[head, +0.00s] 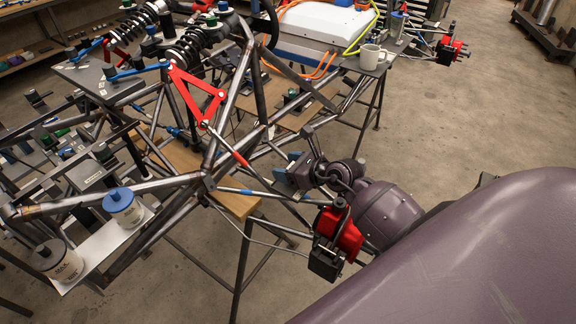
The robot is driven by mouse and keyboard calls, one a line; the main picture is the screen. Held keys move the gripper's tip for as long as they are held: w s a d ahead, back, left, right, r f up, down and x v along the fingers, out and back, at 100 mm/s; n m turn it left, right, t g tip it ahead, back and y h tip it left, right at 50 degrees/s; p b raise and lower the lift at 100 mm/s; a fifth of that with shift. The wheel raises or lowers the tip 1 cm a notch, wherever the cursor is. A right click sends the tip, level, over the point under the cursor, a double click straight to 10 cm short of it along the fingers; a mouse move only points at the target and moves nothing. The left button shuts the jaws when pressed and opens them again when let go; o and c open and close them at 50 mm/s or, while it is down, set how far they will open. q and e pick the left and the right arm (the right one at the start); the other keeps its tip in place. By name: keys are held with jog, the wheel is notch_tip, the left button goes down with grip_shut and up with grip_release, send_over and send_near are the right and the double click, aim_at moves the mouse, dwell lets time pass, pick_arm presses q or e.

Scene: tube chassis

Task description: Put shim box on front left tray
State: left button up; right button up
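My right gripper (296,173) comes in from the lower right on my purple-grey arm (390,215). It is over the near right part of the tube chassis. A small dark blue-grey boxy shape shows at its tip, and I cannot tell whether this is the shim box or part of the gripper. The finger gap is not clear. A pale flat tray (112,243) at the near left carries a blue-lidded white tub (122,208) and a dark-lidded white tub (57,262). I cannot identify the shim box for certain. My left gripper is not in view.
Steel tubes (228,105) and a red suspension arm (197,95) stand between the gripper and the left side. A red caliper (345,232) is close beside my wrist. Bare tray surface shows between the tubs.

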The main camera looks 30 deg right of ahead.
jog(key=shift+r, duration=0.2)
jog(key=v, duration=1.2)
jog(key=shift+d, duration=0.1)
dwell(0.4)
